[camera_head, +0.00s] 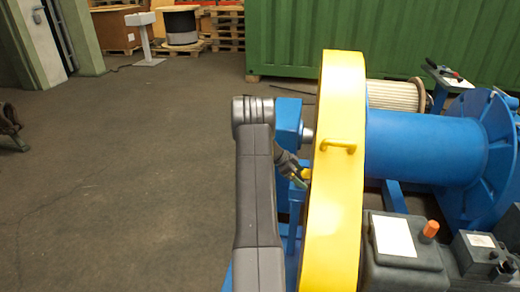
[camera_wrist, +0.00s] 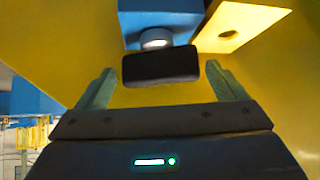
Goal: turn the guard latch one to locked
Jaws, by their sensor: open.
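The yellow chain guard (camera_head: 338,190) stands upright in the middle of the head view, and its yellow side (camera_wrist: 285,75) fills much of the wrist view. A latch with a black handle (camera_wrist: 160,67) shows in the wrist view, with a silver round pivot (camera_wrist: 155,39) and a blue block (camera_wrist: 160,18) above it. My gripper (camera_wrist: 160,73) is open, one greenish finger on each side of the black handle, with gaps visible. In the head view my gripper (camera_head: 299,182) is by the guard's left side, and the handle cannot be made out there.
A yellow tab with a hole (camera_wrist: 238,27) sticks out right of the latch. A blue drum (camera_head: 425,145) and a grey motor housing (camera_head: 400,250) stand right of the guard. A blue bearing stand (camera_head: 289,120) is behind my arm. The floor (camera_head: 130,190) on the left is clear.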

